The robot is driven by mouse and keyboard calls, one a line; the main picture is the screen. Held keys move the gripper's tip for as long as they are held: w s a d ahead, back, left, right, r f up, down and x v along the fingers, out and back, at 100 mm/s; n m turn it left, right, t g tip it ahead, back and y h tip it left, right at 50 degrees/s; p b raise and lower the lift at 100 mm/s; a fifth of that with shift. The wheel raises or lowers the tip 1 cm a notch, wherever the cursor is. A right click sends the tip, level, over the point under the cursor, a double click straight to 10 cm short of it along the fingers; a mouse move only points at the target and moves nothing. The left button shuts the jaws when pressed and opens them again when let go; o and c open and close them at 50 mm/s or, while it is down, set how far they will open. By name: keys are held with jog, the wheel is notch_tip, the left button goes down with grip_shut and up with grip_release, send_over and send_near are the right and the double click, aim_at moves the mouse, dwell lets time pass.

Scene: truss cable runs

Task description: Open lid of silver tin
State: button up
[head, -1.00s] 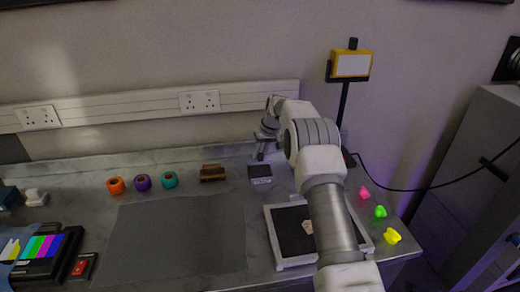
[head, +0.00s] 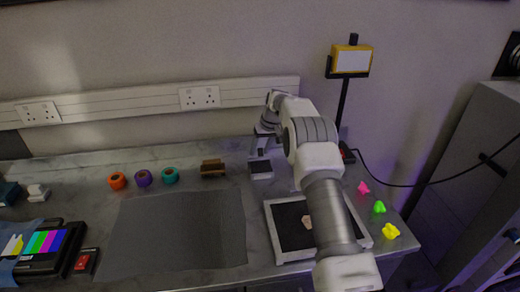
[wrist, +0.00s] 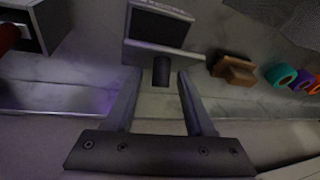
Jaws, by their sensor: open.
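The silver tin (head: 261,176) is a small box with a dark top, standing on the grey worktop near the wall. In the wrist view the tin (wrist: 158,47) is at top centre, with a pale edge facing my gripper. A short dark piece (wrist: 161,70) projects from that edge between my fingertips; I cannot tell whether it is a lid tab. My gripper (wrist: 159,76) is open, its fingers on either side of this piece with visible gaps. In the head view my gripper (head: 260,152) is just behind the tin, partly hidden by my arm.
A brown block (head: 213,168) stands left of the tin, then teal (head: 170,176), purple (head: 143,178) and orange (head: 117,181) rolls. A white-rimmed tray (head: 292,262) lies in front, partly under my arm. A dark mat (head: 175,235) leaves clear room. A yellow lamp (head: 351,59) stands behind right.

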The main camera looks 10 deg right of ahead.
jog(key=shift+r, duration=0.1)
jog(key=v, duration=1.7)
jog(key=shift+b, duration=0.35)
jog(key=shift+s+r, duration=0.1)
